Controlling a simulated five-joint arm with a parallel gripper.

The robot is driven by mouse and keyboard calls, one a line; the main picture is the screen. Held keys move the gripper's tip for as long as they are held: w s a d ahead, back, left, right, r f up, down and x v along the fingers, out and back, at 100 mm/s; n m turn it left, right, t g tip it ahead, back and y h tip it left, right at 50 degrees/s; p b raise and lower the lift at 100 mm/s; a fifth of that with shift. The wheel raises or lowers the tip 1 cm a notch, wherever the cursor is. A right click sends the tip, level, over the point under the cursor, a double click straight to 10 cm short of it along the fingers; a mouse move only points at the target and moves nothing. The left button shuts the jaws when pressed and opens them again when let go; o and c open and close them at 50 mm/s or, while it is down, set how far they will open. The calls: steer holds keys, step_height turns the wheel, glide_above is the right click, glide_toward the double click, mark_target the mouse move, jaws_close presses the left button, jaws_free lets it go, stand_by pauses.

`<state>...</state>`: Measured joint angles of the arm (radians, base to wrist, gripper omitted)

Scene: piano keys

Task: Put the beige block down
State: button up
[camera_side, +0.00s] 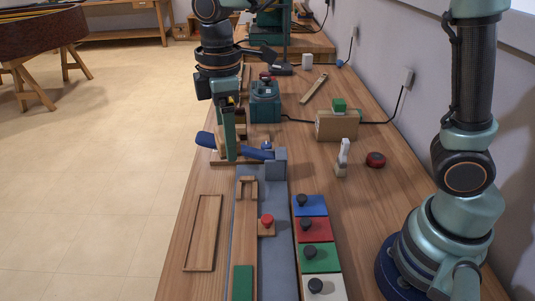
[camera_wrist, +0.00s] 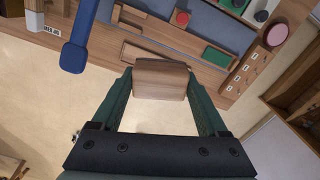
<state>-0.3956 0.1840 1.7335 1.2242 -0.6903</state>
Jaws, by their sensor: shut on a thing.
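My gripper (camera_side: 229,157) hangs over the left part of the bench, fingers pointing down. In the wrist view its green fingers (camera_wrist: 160,76) are shut on a tan-brown, wood-looking block (camera_wrist: 160,82), which I take to be the beige block. The block sits between the fingertips, with pale floor and the bench edge behind it in that view. In the side view the block is hidden or too small to make out. A blue lever (camera_side: 258,153) passes close by the fingers; I cannot tell whether they touch.
A shallow empty wooden tray (camera_side: 217,230) lies at the bench's left edge. A red knob (camera_side: 266,219) and a row of coloured panels, such as the blue one (camera_side: 317,207), stand right of it.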

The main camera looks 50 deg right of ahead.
steer(key=d+m, duration=1.2)
steer(key=d, duration=0.3)
steer(key=s+f, duration=0.3)
steer(key=s, duration=0.1)
steer(key=shift+d+f, duration=0.25)
steer(key=shift+f, duration=0.05)
steer(key=r+m, duration=0.1)
steer(key=m, duration=0.8)
glide_above(308, 156)
step_height(308, 156, down, 19)
steer(key=shift+r, duration=0.1)
